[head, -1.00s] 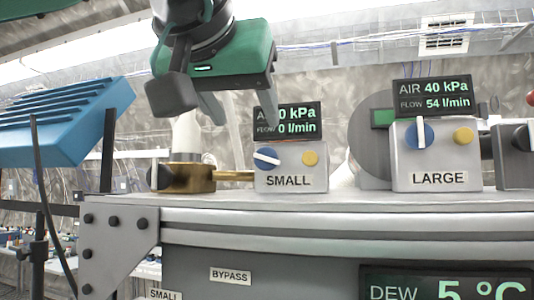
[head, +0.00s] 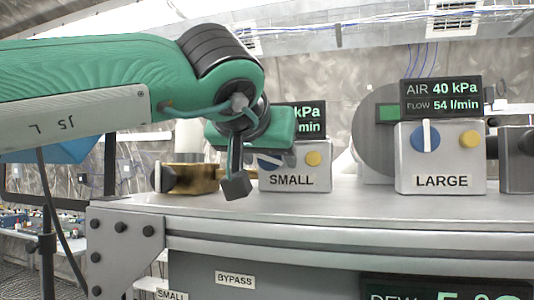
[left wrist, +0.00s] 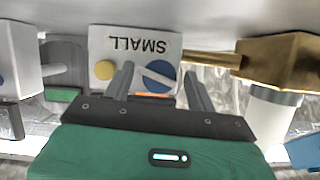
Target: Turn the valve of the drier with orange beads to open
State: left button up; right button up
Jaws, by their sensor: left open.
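The SMALL box (head: 318,178) stands on the bench with a blue round valve (head: 270,163), mostly hidden behind my gripper, and a yellow knob (head: 313,158). In the left wrist view, upside down, the blue valve (left wrist: 158,76) has a slanted white bar. My left gripper (left wrist: 159,72) is open and empty, its fingers either side of the valve in the picture; contact cannot be told. In the head view its green body covers part of the SMALL display. The LARGE box (head: 440,160) has a blue valve (head: 426,138) with an upright white bar.
The LARGE display (head: 440,97) reads 40 kPa and 54 l/min. A brass block (head: 190,178) stands left of the SMALL box. The bench top (head: 365,200) between the boxes is clear. A BYPASS label (head: 235,279) is on the front below.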

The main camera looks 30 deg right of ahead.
pick_arm(q)
jog(key=c, duration=1)
pick_arm(e)
jog(key=shift+s+a, duration=0.1)
jog(key=shift+a, duration=0.55)
jog(key=shift+d+f, duration=0.1)
jog(key=shift+f, duration=0.05)
pick_arm(q)
jog(key=shift+f+n+g+h+b, duration=0.1)
jog(key=shift+n+g+h+b, duration=0.2)
jog(key=shift+n+g+b, duration=0.4)
jog(key=shift+w+a+n+h+b, duration=0.1)
jog(key=shift+n+h+b, duration=0.3)
jog(key=shift+n, duration=0.4)
jog(key=shift+n+g+h+b, duration=0.4)
jog(key=shift+n+g+b, duration=0.15)
jog(key=shift+n, duration=0.25)
pick_arm(e)
jog(key=shift+d+f, duration=0.2)
jog(key=shift+f, duration=0.55)
jog(key=shift+d+f, duration=0.15)
jog(key=shift+f, duration=0.55)
jog(key=shift+a, duration=0.25)
